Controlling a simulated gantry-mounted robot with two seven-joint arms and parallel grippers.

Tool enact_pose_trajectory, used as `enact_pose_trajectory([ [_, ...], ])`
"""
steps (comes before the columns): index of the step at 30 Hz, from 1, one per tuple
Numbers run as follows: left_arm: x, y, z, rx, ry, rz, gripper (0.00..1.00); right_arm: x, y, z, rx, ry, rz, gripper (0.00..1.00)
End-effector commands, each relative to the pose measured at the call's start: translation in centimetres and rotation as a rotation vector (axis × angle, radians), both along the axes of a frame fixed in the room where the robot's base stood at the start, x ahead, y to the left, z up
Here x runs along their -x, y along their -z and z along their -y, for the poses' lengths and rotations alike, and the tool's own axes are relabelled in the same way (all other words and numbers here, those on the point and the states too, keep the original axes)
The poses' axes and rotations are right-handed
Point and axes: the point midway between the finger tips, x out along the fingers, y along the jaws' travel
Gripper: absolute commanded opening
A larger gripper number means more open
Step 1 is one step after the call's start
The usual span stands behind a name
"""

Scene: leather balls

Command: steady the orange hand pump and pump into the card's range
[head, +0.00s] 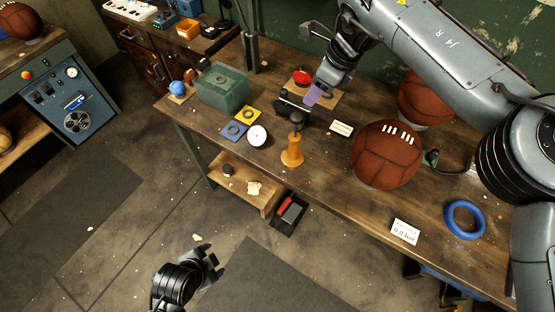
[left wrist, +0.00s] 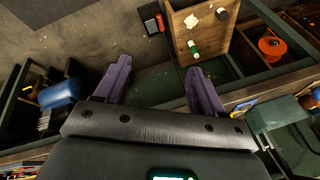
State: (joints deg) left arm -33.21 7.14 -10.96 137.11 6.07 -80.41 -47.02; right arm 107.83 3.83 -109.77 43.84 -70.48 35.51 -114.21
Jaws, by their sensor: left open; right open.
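The orange hand pump (head: 292,154) stands upright on the workbench near its front edge, with a dark top. A round white-faced gauge (head: 257,135) lies to its left. One small white card (head: 341,129) is behind and right of the pump; another card (head: 405,230) is near the front edge at right. Their print is too small to read. My right gripper (head: 313,96) is open above the bench, behind the pump and apart from it. My left gripper (head: 212,266) is open and empty in front of the bench; its purple fingers spread apart in the left wrist view (left wrist: 160,85).
A brown leather ball (head: 386,154) sits right of the pump, with another ball (head: 425,100) behind it. A blue ring (head: 464,220) lies at right. A green box (head: 222,88) and blue and yellow squares (head: 234,130) are at left. Open floor lies before the bench.

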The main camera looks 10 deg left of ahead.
Motion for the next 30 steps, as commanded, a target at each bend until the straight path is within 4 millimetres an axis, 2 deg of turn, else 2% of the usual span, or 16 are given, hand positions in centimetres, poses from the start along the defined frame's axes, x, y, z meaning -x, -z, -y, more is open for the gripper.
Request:
enact_pose_trajectory([
  [1,0.0,1.0,1.3,-0.022,0.103,0.007,0.69,0.0,0.0,0.0,0.0,0.0,0.0,0.43],
  [6,-1.7,3.0,6.6,-0.125,0.503,0.102,0.69,0.0,0.0,0.0,0.0,0.0,0.0,0.43],
  [12,-5.0,4.0,14.1,-0.343,1.013,0.295,0.69,0.0,0.0,0.0,0.0,0.0,0.0,0.43],
  [15,-6.8,4.2,17.3,-0.496,1.245,0.395,0.69,0.0,0.0,0.0,0.0,0.0,0.0,0.43],
  [18,-8.5,4.4,19.4,-0.654,1.43,0.473,0.69,0.0,0.0,0.0,0.0,0.0,0.0,0.43],
  [21,-10.3,4.5,20.7,-0.815,1.575,0.535,0.69,0.0,0.0,0.0,0.0,0.0,0.0,0.43],
  [24,-12.4,4.4,21.1,-0.972,1.681,0.577,0.69,0.0,0.0,0.0,0.0,0.0,0.0,0.43],
  [30,-17.5,3.2,20.1,-1.24,1.772,0.616,0.69,0.0,0.0,0.0,0.0,0.0,0.0,0.43],
])
